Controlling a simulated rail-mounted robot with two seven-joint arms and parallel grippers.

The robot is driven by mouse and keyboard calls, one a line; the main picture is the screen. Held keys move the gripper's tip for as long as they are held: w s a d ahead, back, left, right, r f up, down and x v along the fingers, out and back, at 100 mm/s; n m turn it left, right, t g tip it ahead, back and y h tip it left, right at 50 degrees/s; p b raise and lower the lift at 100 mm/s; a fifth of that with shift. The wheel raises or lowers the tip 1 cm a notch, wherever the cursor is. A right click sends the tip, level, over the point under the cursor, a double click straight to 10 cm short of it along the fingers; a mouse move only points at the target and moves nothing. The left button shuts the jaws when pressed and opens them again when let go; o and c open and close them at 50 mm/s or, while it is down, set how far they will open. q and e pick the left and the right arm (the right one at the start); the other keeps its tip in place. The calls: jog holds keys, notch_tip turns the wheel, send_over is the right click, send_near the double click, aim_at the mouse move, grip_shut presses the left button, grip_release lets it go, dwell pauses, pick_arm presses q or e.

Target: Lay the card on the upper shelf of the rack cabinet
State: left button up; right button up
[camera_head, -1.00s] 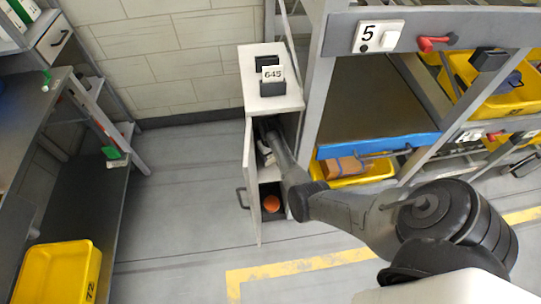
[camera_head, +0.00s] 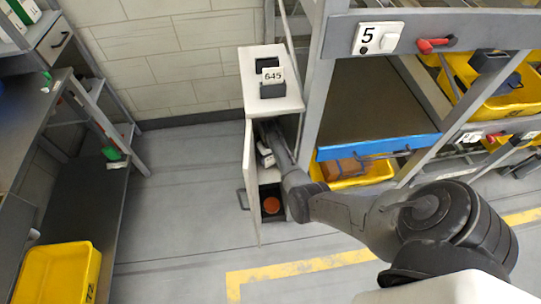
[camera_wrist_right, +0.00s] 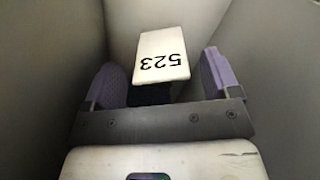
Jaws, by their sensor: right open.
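The rack cabinet (camera_head: 253,104) is a narrow white cabinet with its door (camera_head: 250,190) open. My right arm reaches into its upper compartment, and the cabinet hides much of the right gripper in the head view. In the right wrist view my right gripper (camera_wrist_right: 160,78) is open, with its two purple fingers apart. A white card marked 523 (camera_wrist_right: 165,50) lies between and just beyond the fingers, over a dark object. Another card, marked 645 (camera_head: 273,75), stands at a dark holder on top of the cabinet. My left gripper is not in view.
A rack with a blue-edged shelf (camera_head: 380,146) and yellow bins (camera_head: 345,182) stands close on the right. Cabinet walls surround the gripper closely. Floor left of the door is clear.

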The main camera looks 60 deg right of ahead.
notch_tip(320, 180, up, 12)
jog(key=p, duration=0.4)
jog(key=shift+p, duration=0.35)
